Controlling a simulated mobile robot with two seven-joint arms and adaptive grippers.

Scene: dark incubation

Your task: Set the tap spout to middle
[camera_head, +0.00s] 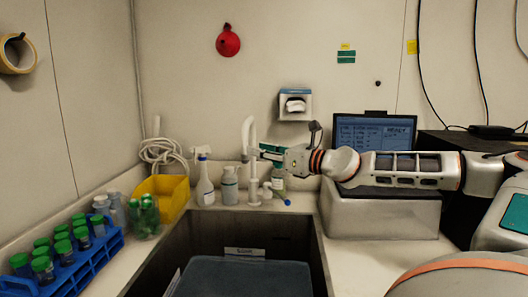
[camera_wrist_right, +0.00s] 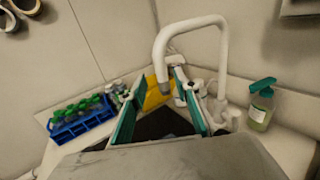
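The white tap stands behind the sink, its curved spout (camera_head: 248,132) rising above the counter. In the right wrist view the spout (camera_wrist_right: 190,24) arches to the left and its tip points down. My right gripper (camera_head: 262,152) is beside the spout in the head view, its arm coming in from the right. In the wrist view the teal fingers of this gripper (camera_wrist_right: 159,84) are spread apart. The spout tip shows in the gap between the fingertips; I cannot tell whether they touch. My left gripper is not in view.
The dark sink (camera_head: 170,248) is below, with a grey-blue box (camera_head: 245,278) inside. A spray bottle (camera_head: 204,184) and a white bottle (camera_head: 229,187) stand left of the tap. A yellow bin (camera_head: 172,194) and blue tube rack (camera_head: 100,256) are farther left. A laptop (camera_head: 372,132) is at right.

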